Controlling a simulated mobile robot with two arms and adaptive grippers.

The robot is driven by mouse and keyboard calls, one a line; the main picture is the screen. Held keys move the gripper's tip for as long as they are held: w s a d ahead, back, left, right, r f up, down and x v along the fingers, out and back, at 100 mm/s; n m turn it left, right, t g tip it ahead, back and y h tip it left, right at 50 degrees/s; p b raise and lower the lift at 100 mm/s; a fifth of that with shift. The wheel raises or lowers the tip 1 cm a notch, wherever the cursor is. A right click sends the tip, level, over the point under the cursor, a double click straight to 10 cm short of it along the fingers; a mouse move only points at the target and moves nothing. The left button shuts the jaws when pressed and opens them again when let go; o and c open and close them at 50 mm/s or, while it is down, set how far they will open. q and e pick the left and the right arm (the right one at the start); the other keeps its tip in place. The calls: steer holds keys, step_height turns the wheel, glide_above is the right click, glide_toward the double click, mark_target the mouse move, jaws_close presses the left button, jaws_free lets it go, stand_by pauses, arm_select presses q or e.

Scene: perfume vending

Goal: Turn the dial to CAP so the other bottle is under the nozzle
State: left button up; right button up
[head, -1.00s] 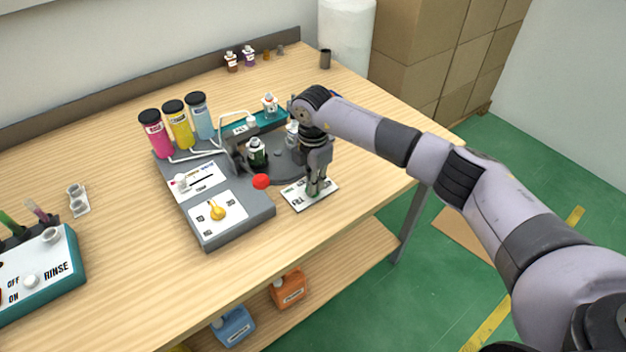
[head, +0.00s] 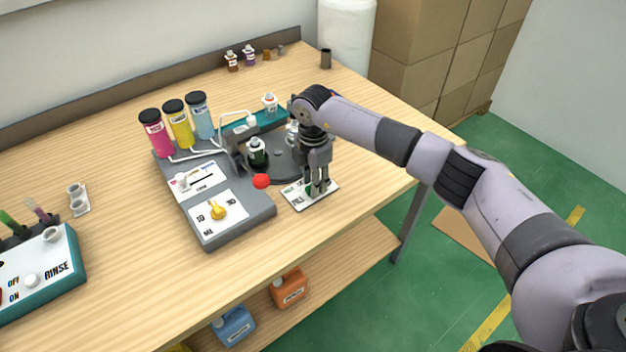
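The yellow dial (head: 217,210) sits on a white labelled panel at the front of the grey machine (head: 235,234); its lettering is too small to read surely. A dark green bottle with a white top (head: 257,152) stands at the machine's nozzle frame, on or beside the dark round turntable (head: 285,168). A small pale bottle (head: 292,128) shows partly behind my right gripper. My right gripper (head: 316,190) points down over a white labelled card (head: 300,203), right of the dial and apart from it. Something dark green shows at its fingertips; its grip is unclear. My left gripper is out of view.
A red ball knob (head: 261,181) and a white slider (head: 182,181) lie near the dial. Pink (head: 156,134), yellow (head: 179,127) and blue (head: 200,117) cylinders stand behind. A rinse unit (head: 48,270) is at left. The table in front of the machine is clear.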

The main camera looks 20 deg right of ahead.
steer(key=shift+r, duration=0.15)
step_height(320, 180, up, 12)
stand_by(0.4)
steer(key=shift+f, duration=0.2)
